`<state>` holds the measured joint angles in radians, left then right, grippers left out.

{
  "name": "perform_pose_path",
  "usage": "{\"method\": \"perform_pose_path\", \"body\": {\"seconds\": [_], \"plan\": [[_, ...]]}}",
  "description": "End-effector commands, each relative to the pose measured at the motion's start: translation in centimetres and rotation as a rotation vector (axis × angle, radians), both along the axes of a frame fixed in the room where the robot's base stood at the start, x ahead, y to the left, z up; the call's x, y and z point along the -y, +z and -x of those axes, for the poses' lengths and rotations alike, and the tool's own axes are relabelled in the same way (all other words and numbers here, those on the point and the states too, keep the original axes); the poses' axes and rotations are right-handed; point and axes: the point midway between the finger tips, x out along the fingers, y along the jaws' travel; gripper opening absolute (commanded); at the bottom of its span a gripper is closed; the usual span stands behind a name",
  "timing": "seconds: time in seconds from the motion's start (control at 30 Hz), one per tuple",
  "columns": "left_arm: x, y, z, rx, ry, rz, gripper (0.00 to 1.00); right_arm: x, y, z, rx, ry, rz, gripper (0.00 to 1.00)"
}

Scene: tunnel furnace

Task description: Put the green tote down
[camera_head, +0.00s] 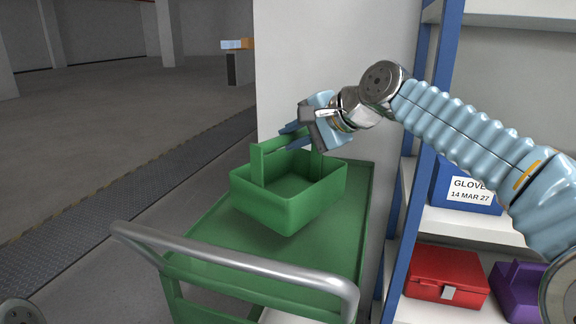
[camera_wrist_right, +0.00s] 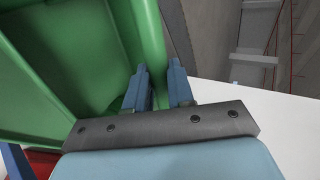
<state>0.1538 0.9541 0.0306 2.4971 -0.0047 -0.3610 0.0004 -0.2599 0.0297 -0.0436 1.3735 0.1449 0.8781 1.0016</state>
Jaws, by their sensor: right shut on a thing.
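The green tote (camera_head: 290,205) is an open box with an upright handle across it. In the head view it is upright over the green top of the cart (camera_head: 235,235); I cannot tell whether its base touches the cart. My right gripper (camera_head: 290,138) comes from the right and is shut on the tote's handle. In the right wrist view, the tote (camera_wrist_right: 75,60) fills the upper left and the right gripper's fingers (camera_wrist_right: 160,85) are close together at the handle. My left gripper is not in view.
The cart has a grey push handle (camera_head: 240,262) at its near end. A wall (camera_head: 330,60) stands behind it. A blue-framed shelf (camera_head: 410,210) at right holds a blue GLOVES bin (camera_head: 465,195), a red box (camera_head: 445,275) and a purple tote (camera_head: 515,290). Open floor lies left.

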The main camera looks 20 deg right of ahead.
Motion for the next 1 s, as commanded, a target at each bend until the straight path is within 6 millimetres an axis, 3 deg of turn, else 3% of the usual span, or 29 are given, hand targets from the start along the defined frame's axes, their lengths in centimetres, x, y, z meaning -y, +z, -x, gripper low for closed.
{"method": "perform_pose_path", "body": {"seconds": [0.23,0.47,0.7,0.97,1.0], "plan": [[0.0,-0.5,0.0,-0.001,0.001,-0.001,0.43,-0.1,-3.4,-2.7,0.001,-0.002,0.000,0.00],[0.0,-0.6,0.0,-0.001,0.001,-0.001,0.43,-0.1,-4.7,-3.8,0.001,-0.002,0.000,0.00],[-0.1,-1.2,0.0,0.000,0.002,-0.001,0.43,0.0,-7.8,-4.0,0.001,-0.003,0.000,0.00],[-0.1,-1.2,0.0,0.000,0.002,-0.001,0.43,-0.1,-7.9,-4.0,0.001,-0.003,0.000,0.00],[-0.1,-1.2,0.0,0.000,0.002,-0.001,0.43,-0.1,-8.0,-4.0,-0.001,-0.002,0.001,0.26]]}}
